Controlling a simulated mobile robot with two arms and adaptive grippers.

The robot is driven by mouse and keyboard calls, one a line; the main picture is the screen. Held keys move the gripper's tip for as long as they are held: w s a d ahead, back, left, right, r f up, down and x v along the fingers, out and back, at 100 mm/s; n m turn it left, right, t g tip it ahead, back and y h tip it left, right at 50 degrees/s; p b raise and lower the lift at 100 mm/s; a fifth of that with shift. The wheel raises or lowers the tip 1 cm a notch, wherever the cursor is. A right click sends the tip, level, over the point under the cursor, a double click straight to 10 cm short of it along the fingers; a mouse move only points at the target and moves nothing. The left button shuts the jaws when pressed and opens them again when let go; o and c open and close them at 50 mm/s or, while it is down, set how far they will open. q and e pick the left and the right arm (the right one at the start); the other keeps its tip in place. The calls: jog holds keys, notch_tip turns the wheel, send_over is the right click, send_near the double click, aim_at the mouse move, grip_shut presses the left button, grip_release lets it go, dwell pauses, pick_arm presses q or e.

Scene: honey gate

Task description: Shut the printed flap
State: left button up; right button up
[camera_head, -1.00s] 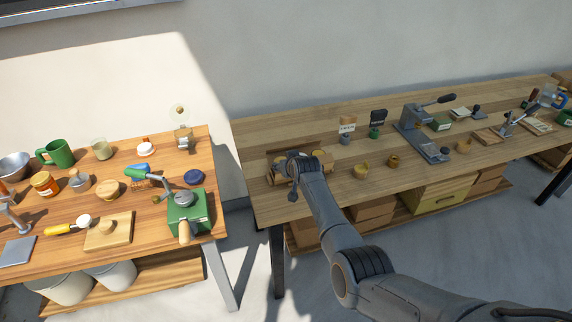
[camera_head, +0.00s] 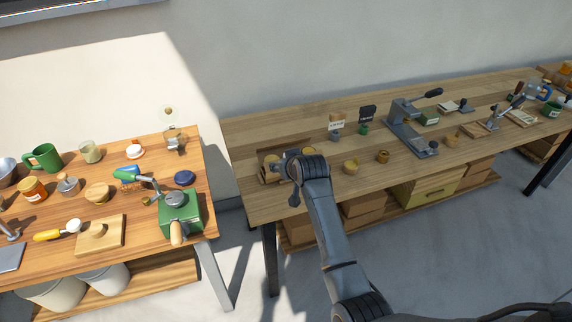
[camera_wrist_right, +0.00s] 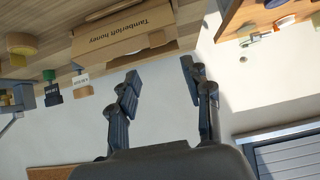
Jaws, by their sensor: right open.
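A cardboard box with a printed panel reading "Tamberloft honey" (camera_wrist_right: 120,25) shows upside down at the top of the right wrist view. The printed panel looks like the flap; its exact angle is unclear. In the head view the box (camera_head: 284,143) lies near the left end of the long bench, largely hidden behind my right gripper (camera_head: 282,168). In the right wrist view my right gripper (camera_wrist_right: 160,84) is open with nothing between its fingers, apart from the printed panel in the picture. Contact cannot be told from the head view. My left gripper is not in view.
Small pots (camera_head: 351,167), card stands (camera_head: 337,123) and a grey lever press (camera_head: 411,130) stand right of the box on the long bench (camera_head: 300,208). A crowded second table (camera_head: 60,250) stands left, across a gap. The bench's front strip is mostly clear.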

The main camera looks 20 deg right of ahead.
jog(key=shift+v, duration=0.85)
